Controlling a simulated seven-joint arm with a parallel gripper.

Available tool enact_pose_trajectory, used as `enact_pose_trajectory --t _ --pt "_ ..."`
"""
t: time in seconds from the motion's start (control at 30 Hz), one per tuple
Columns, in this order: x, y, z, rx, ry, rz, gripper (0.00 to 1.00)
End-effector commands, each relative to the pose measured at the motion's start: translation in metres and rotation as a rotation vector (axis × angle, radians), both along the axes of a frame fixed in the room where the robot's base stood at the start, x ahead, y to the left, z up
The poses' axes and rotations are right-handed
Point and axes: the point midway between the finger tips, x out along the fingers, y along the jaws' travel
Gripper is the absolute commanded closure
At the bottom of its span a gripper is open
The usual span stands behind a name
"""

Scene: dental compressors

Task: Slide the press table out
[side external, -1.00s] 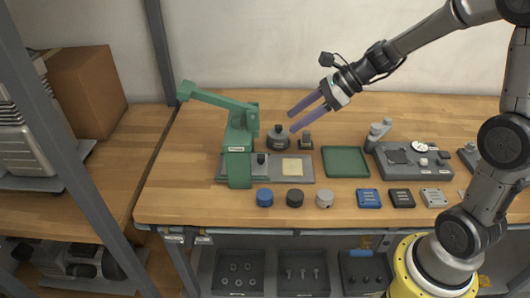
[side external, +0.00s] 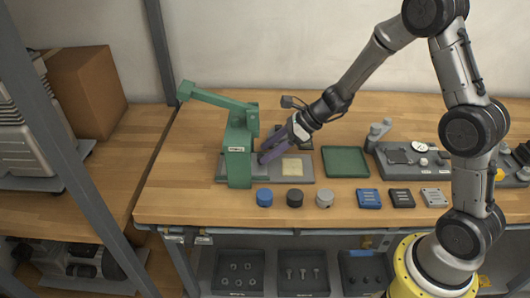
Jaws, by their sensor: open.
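The green press (side external: 238,150) stands at the left of the wooden bench with its lever arm raised to the upper left. The grey press table (side external: 304,179) lies low at its base and extends to the right, with a pale yellow square pad (side external: 292,167) on it. My gripper (side external: 263,159) is open, with its purple fingers pointing down and left to the press table close beside the press body. The fingers hide the small dark knob there, and I cannot tell whether they touch it.
A green tray (side external: 345,162) and a grey fixture block (side external: 414,162) lie to the right. Blue (side external: 264,197), black (side external: 295,198) and grey (side external: 324,198) round caps and several small flat plates line the front. Bare bench lies along the front edge.

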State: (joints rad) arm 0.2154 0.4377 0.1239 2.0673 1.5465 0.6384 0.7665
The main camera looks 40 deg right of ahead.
Motion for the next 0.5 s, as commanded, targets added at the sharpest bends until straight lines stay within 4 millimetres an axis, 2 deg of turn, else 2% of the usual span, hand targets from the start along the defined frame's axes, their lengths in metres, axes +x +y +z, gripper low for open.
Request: enact_pose_trajectory --t 0.2,0.5 --pt "0.0076 0.0077 -0.0112 -0.001 0.001 0.000 0.43" --pt "0.0083 0.0083 -0.0117 -0.001 0.000 -0.001 0.44"
